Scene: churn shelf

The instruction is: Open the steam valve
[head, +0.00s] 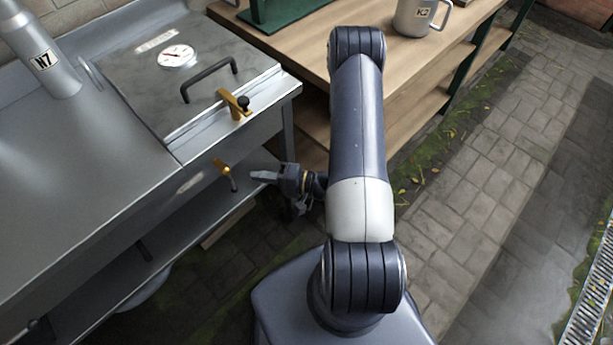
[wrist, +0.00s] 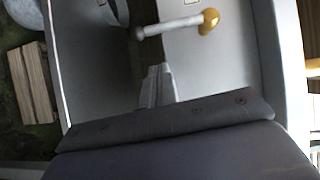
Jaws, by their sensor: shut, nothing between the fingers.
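The valve (head: 224,168) has a brass hub and a short grey lever on the front face of the steel unit, below the lidded section. In the head view its lever hangs down and slightly right. In the wrist view the brass hub (wrist: 209,20) is at the top, with the grey lever (wrist: 170,27) running left from it. My gripper (head: 254,175) is just right of the valve, pointing at it. Its fingers are together and empty. In the wrist view the fingertips (wrist: 158,70) are below the lever, with a visible gap; exact depth is hard to tell.
Above the valve is a steel lid (head: 190,75) with a dial gauge (head: 177,56), black handle (head: 208,78) and brass latch (head: 237,104). A wooden shelf (head: 300,45) with a metal mug (head: 412,17) stands behind my arm. Paved floor (head: 460,210) is open on the right.

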